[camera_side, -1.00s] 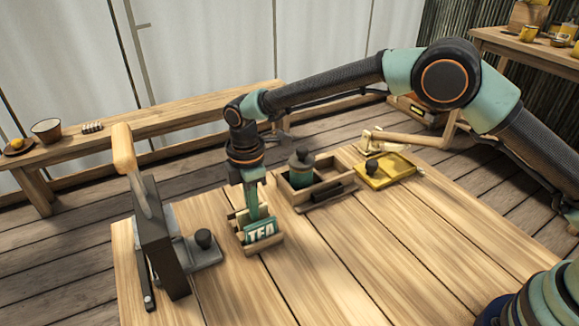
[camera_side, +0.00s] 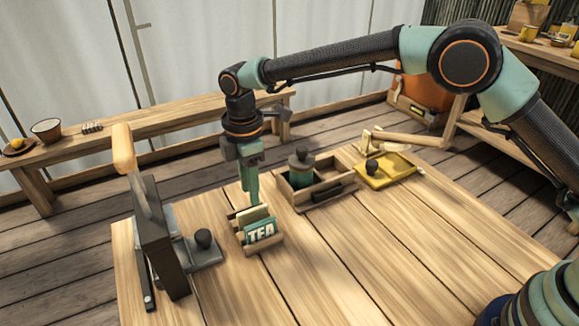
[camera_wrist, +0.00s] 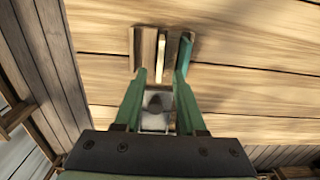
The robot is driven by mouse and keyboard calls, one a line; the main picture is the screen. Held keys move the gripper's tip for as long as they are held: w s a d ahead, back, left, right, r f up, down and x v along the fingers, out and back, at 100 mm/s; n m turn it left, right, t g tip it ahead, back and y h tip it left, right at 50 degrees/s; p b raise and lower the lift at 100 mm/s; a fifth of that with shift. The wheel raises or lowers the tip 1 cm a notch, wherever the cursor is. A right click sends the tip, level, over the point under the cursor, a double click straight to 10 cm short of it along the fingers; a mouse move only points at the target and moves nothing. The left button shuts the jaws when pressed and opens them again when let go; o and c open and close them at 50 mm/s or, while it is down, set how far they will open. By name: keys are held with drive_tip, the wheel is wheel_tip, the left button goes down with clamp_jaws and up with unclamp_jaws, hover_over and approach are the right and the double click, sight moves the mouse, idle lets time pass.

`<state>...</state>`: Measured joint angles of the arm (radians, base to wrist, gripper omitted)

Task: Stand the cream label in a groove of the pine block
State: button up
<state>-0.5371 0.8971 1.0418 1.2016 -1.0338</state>
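The cream label (camera_side: 252,214) stands upright in the pine block (camera_side: 243,244), behind the green TEA label (camera_side: 261,231). In the wrist view the cream label (camera_wrist: 161,56) shows edge-on, with pine block (camera_wrist: 148,48) on its left and the green label (camera_wrist: 185,52) on its right. My gripper (camera_side: 250,201) is just above the block in the side view. In the wrist view my gripper (camera_wrist: 160,72) has its two green fingers apart with nothing held between them. The lower part of the cream label is hidden by the TEA label and block.
A dark lever press (camera_side: 160,250) with a wooden handle stands left of the block. A wooden tray (camera_side: 320,200) with a green canister (camera_side: 301,172) is to the right. Beyond it lies a yellow tray (camera_side: 398,175). The table front is clear.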

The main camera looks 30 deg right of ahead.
sight(252, 209)
wheel_tip(252, 209, up, 6)
drive_tip(key=s+d+r+m+t, duration=0.1)
drive_tip(key=s+d+r+m, duration=0.25)
drive_tip(key=d+r, duration=0.35)
drive_tip(key=s+d+r+m+t, duration=0.2)
drive_tip(key=d+r+m, duration=0.3)
drive_tip(key=d, duration=0.4)
drive_tip(key=s+d+f+m+t, duration=0.2)
drive_tip(key=s+d+f+m, duration=0.1)
drive_tip(key=s+d+m, duration=0.6)
drive_tip(key=s+d, duration=0.3)
drive_tip(key=s, duration=0.1)
drive_tip(key=shift+f+t, duration=0.3)
